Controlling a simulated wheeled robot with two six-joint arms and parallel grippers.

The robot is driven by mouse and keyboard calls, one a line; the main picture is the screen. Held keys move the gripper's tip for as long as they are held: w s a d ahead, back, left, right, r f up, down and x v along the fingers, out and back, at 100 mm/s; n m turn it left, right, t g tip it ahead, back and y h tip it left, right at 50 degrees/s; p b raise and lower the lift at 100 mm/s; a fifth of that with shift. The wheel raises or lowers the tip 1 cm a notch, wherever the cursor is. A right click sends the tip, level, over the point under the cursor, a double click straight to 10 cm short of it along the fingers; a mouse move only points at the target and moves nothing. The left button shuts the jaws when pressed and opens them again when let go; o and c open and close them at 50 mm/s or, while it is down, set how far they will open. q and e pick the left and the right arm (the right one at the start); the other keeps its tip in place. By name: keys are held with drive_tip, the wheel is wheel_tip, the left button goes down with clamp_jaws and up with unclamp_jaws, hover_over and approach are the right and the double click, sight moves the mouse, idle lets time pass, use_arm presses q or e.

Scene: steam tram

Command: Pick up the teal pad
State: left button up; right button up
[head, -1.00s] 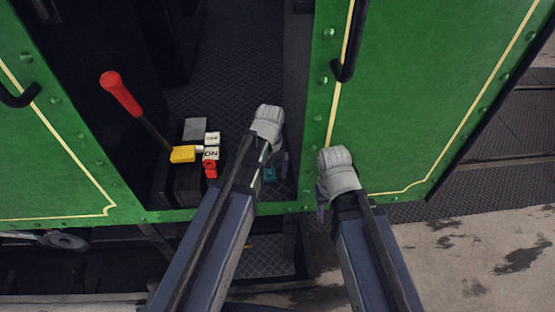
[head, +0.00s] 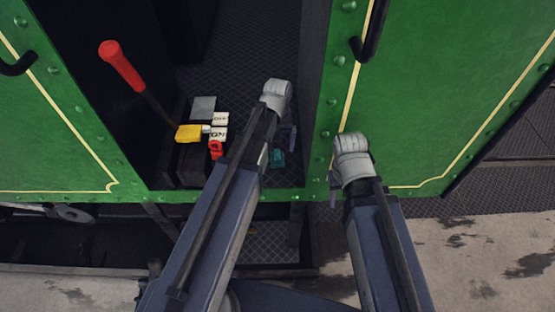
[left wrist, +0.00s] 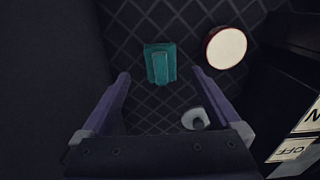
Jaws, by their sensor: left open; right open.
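The teal pad (left wrist: 160,64) lies on the dark diamond-plate floor in the left wrist view, ahead of and between the fingers of my left gripper (left wrist: 160,98). In the head view the teal pad (head: 278,158) shows partly, just right of my left arm. My left gripper (head: 284,140) is open and empty above the cab floor, its fingers mostly hidden by the arm. My right gripper (head: 334,190) is in front of the green side panel, with little of its fingers visible.
A white disc with a red rim (left wrist: 226,48) and a small pale round-ended object (left wrist: 196,118) are near the pad. A red-handled lever (head: 122,66), a yellow block (head: 189,133) and ON/OFF labels (head: 220,126) stand left of my left arm. Green panels (head: 440,90) flank the doorway.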

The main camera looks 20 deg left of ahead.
sight(277, 154)
use_arm(q)
drive_tip(key=shift+w+a+f+b, duration=0.1)
drive_tip(key=shift+w+f+b, duration=0.05)
drive_tip(key=shift+f+b, duration=1.2)
drive_tip(key=shift+w+f+b, duration=0.1)
drive_tip(key=shift+f+b, duration=1.15)
drive_tip(key=shift+f, duration=0.05)
drive_tip(key=shift+r, duration=0.1)
drive_tip(key=shift+c, duration=0.3)
drive_tip(key=c, duration=1.4)
drive_tip(key=shift+r, duration=0.1)
wheel_tip(277, 154, up, 10)
drive_tip(key=p, duration=1)
